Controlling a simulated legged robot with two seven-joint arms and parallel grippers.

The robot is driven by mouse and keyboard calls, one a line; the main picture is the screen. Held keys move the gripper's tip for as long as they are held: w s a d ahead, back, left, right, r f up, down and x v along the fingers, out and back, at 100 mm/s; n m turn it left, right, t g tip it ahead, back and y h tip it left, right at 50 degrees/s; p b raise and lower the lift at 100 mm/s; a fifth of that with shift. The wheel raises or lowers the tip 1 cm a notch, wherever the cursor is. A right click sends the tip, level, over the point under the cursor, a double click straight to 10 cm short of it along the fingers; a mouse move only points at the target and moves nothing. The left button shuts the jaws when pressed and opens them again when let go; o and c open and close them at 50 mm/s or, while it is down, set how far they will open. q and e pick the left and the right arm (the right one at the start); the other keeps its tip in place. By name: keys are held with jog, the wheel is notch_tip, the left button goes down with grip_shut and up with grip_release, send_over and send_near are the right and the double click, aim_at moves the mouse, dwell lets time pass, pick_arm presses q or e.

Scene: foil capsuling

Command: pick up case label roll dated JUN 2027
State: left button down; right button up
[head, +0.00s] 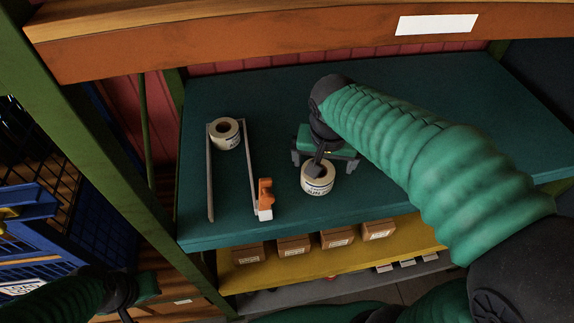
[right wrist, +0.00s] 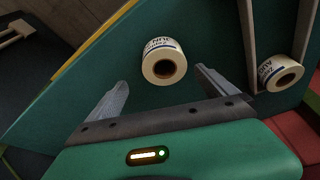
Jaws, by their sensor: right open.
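A white label roll (head: 319,183) stands on the teal shelf, below my right gripper (head: 326,163). In the right wrist view this roll (right wrist: 163,64) shows printing that reads JUN; the year is not legible. My right gripper (right wrist: 163,95) is open and empty, with the roll just beyond the fingertips, roughly between their lines. A second label roll (head: 226,134) stands between two grey rails; in the right wrist view that roll (right wrist: 280,74) seems to read AUG. My left gripper (head: 145,286) is low at the left, and its fingers are not clear.
The grey rails (head: 249,165) lie left of the near roll, with an orange and white piece (head: 265,197) at the right rail's front end. Cardboard boxes (head: 293,246) sit on a yellow shelf below. An orange beam (head: 300,40) crosses above. The teal shelf (head: 450,100) is clear at the right.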

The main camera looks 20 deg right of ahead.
aim_at(323, 185)
jog(key=x, duration=0.4)
jog(key=a+p+x, duration=0.1)
jog(key=x, duration=0.1)
jog(key=shift+w+f, duration=0.4)
jog(key=shift+w, duration=0.05)
jog(key=shift+w+d+f, duration=0.15)
jog(key=shift+d+f, duration=0.05)
jog(key=shift+s+d+r, duration=0.1)
jog(key=shift+s+d, duration=0.05)
jog(key=shift+s, duration=0.05)
jog(key=c, duration=0.5)
jog(key=shift+w+a, duration=0.1)
jog(key=shift+a, duration=0.1)
jog(key=c, duration=1)
jog(key=shift+c, duration=0.6)
jog(key=shift+d+r, duration=0.1)
